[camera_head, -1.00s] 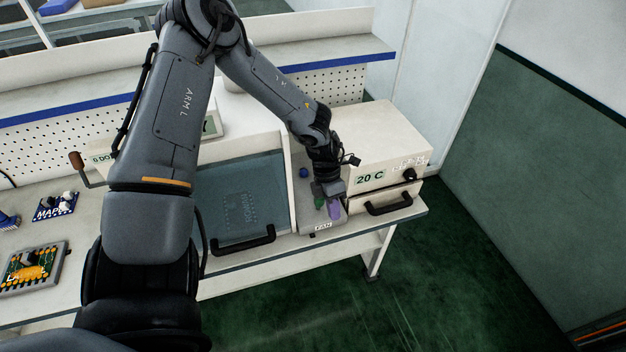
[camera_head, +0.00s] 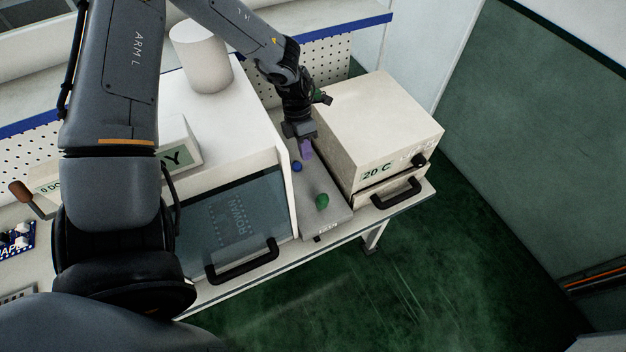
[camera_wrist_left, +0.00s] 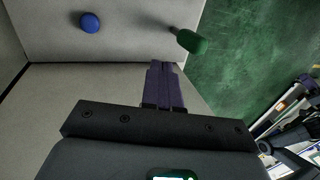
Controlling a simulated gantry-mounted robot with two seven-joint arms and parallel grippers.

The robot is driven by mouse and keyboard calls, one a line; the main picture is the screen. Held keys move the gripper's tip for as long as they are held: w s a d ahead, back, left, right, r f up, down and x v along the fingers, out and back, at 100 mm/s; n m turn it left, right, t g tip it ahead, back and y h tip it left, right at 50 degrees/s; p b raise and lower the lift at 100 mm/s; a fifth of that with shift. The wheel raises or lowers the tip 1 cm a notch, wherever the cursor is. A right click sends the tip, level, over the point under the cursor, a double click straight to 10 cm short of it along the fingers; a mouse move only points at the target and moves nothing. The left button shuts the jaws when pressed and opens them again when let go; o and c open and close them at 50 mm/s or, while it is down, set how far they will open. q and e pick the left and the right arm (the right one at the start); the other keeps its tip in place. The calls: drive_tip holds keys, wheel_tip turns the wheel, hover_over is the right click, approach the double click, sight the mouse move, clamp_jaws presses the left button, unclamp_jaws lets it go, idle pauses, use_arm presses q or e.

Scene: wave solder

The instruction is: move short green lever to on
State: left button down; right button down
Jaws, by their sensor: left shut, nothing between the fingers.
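The short green lever (camera_head: 322,201) stands on a grey panel (camera_head: 318,180) between the two machines. In the left wrist view the green lever (camera_wrist_left: 191,41) shows its thin stem and thick green grip, pointing toward the lower right of the picture. A blue knob (camera_head: 297,167) sits on the same panel, behind the green lever; it also shows in the left wrist view (camera_wrist_left: 89,22). My left gripper (camera_head: 307,154) is shut and empty above the back part of the panel, apart from the green lever. Its purple fingers (camera_wrist_left: 165,84) are together. My right gripper is out of view.
A white machine with a dark glass door (camera_head: 232,222) and black handle stands left of the panel. A cream box (camera_head: 385,130) reading 20 C, with a drawer handle (camera_head: 396,193), stands right. A white cylinder (camera_head: 201,57) stands behind. Open floor lies in front.

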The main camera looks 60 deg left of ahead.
sight(321, 203)
use_arm(q)
drive_tip(key=d+f, duration=0.6)
drive_tip(key=f, duration=0.2)
drive_tip(key=shift+d+f, duration=0.3)
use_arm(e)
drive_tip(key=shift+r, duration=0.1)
